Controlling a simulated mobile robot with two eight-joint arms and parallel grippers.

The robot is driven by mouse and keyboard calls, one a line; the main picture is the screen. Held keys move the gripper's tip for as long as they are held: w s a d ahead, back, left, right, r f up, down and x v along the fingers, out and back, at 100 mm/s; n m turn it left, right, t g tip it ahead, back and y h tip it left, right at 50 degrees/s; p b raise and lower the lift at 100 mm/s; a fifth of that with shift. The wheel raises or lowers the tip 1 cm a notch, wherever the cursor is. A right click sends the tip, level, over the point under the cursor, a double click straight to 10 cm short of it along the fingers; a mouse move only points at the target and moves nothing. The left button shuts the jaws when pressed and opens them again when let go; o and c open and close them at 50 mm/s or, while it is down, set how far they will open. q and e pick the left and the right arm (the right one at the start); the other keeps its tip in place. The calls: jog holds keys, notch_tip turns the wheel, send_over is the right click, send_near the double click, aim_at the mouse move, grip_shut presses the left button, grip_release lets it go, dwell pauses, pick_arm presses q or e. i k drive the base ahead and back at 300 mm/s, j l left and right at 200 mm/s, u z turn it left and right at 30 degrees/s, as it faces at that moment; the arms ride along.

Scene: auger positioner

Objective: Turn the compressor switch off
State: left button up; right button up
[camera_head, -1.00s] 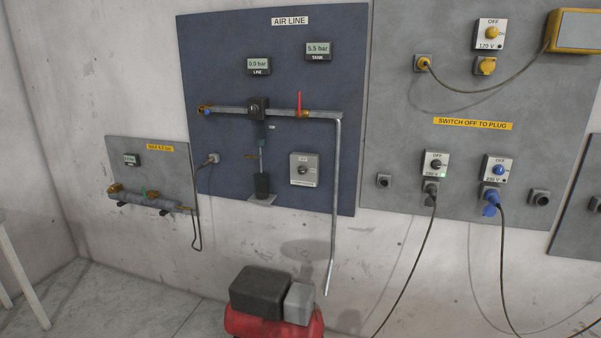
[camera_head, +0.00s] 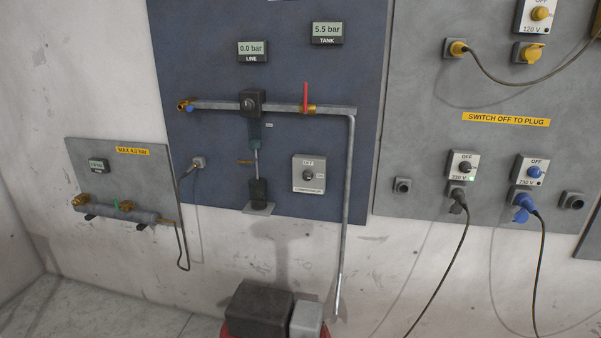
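The compressor switch (camera_head: 309,174) is a light grey box low on the blue air line panel (camera_head: 210,60). It has a round dark knob in its middle, an OFF mark above the knob and a smaller mark at the right. The label below is too small to read surely, and I cannot tell which way the knob points. The compressor (camera_head: 258,308), with a dark block and a grey box over a red body, stands on the floor below and is cut by the lower edge. Neither of my grippers is in view.
A pipe with a red-handled valve (camera_head: 306,98) runs above the switch and drops at its right. Displays read 0.0 bar for LINE (camera_head: 252,51) and 5.5 bar for TANK (camera_head: 327,33). Other switches with plugs and cables (camera_head: 462,165) are at the right. The space before the switch is clear.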

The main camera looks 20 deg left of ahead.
aim_at(307, 174)
jog(key=i+j, duration=0.2)
jog(key=j, duration=0.15)
jog(key=i+j, duration=0.2)
jog(key=i+j+z, duration=0.1)
jog(key=j, duration=0.35)
jog(key=i, duration=0.1)
